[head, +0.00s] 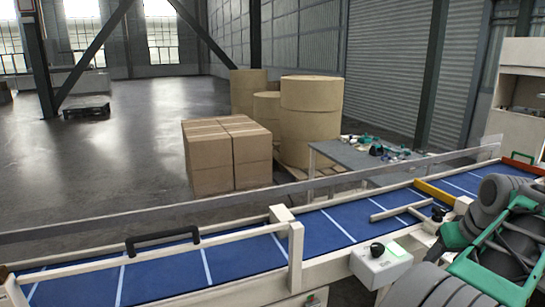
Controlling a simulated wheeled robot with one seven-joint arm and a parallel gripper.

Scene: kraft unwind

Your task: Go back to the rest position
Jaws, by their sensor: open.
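My grey arm links with green parts (500,240) fill the lower right corner of the head view. They hang in front of the right part of the conveyor and hide some of it. I cannot make out my gripper or its fingertips in this view.
A blue conveyor (335,228) with pale rails crosses the front, bearing a black handle (162,241) and a control box (381,264). Beyond stand stacked cartons (228,155), big kraft rolls (311,120) and a grey table (352,157) with tools. The floor at left is mostly open.

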